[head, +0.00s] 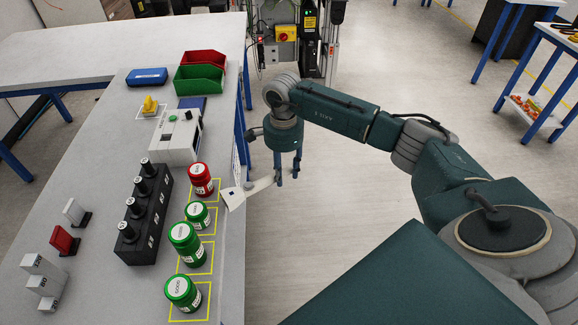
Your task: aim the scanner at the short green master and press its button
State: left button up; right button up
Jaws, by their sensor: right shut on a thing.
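A white scanner (234,197) is held at the table's right edge, its head at the table edge by the jars and its handle running right to my right gripper (284,170). My right gripper is shut on that handle and points downward beyond the table edge. The short green master (197,213) is a green jar with a white lid label, standing in a yellow square just left of the scanner head. A gap shows between scanner and jar. I cannot tell from this view exactly where the scanner points. My left gripper is not in view.
A red jar (201,180) stands behind the short green one; two taller green jars (186,241) (182,291) stand in front. A black block with several plugs (146,215) and a white device (178,135) are left of them. Red and green bins (198,80) stand farther back.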

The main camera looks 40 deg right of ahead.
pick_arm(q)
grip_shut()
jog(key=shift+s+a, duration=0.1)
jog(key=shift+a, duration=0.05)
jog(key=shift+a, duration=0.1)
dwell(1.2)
